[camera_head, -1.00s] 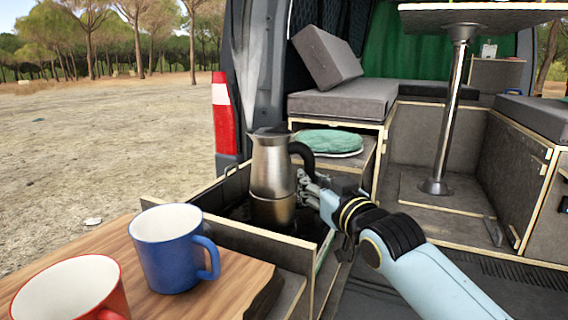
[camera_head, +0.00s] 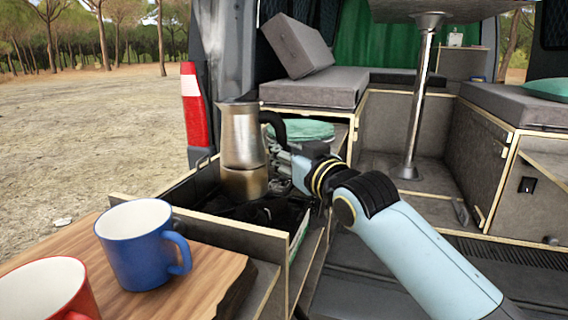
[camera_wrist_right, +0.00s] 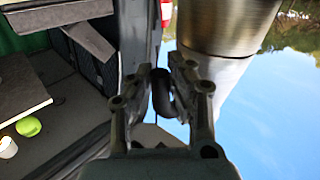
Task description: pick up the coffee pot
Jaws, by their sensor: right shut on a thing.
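The metal coffee pot (camera_head: 241,138) is upright above the open drawer box with the dark stove (camera_head: 262,211) in it. Its black handle (camera_head: 276,126) points right, towards my right gripper (camera_head: 282,165). That gripper is shut on the handle. In the right wrist view the black handle (camera_wrist_right: 162,94) sits between the fingers, and the pot's metal body (camera_wrist_right: 222,28) is beyond them. The pot's base appears clear of the stove, though the box partly hides the space below. My left gripper is not in view.
A blue mug (camera_head: 138,250) and a red mug (camera_head: 40,290) stand on the wooden board (camera_head: 205,270) at the front left. The drawer box wall (camera_head: 225,232) is close below the pot.

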